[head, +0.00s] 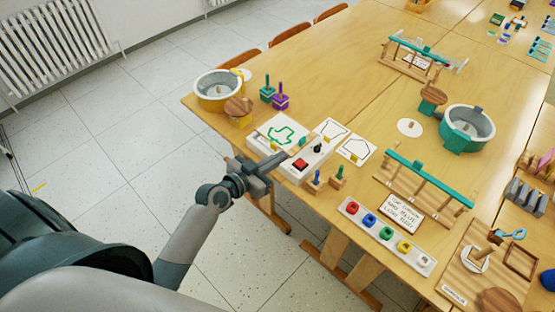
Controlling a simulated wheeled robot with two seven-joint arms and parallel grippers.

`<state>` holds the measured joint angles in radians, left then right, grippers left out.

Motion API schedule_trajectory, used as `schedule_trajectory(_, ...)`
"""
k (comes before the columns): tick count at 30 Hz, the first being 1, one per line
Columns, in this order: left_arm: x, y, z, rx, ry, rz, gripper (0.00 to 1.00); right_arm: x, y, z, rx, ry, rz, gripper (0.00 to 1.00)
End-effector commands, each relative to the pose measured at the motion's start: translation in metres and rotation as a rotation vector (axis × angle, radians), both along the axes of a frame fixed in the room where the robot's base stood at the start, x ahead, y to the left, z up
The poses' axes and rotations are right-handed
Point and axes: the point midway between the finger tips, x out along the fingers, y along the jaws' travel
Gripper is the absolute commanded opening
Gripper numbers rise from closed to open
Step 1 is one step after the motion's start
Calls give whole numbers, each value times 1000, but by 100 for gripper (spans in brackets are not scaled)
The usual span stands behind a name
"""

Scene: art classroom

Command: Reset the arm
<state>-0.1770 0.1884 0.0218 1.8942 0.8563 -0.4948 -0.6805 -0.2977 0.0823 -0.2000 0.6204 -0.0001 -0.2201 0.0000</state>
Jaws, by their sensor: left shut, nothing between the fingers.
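My left arm comes in from the lower left in the head view. Its gripper (277,162) is shut and empty. It is at the near edge of the wooden table (330,50), in front of a white box with a red button (300,165). I cannot tell whether the fingers touch the box or are above it. My right gripper is not in view.
A teal wheel device (467,128), a teal-topped wooden rack (428,180) and a strip of colored pots (387,233) stand to the right. Open tiled floor (120,120) lies left.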

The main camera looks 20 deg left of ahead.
Motion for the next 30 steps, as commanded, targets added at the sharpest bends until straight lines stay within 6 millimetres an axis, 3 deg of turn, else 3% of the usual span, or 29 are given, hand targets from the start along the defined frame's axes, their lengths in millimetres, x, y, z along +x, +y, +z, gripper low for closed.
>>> schedule_trajectory(21,-3,1,-2,0,5,1,0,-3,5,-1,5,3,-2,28)
schedule_trajectory(26,-6,3,-31,1,52,17,0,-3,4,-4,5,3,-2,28)
schedule_trajectory(30,-16,7,-86,9,142,46,0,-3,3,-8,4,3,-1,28)
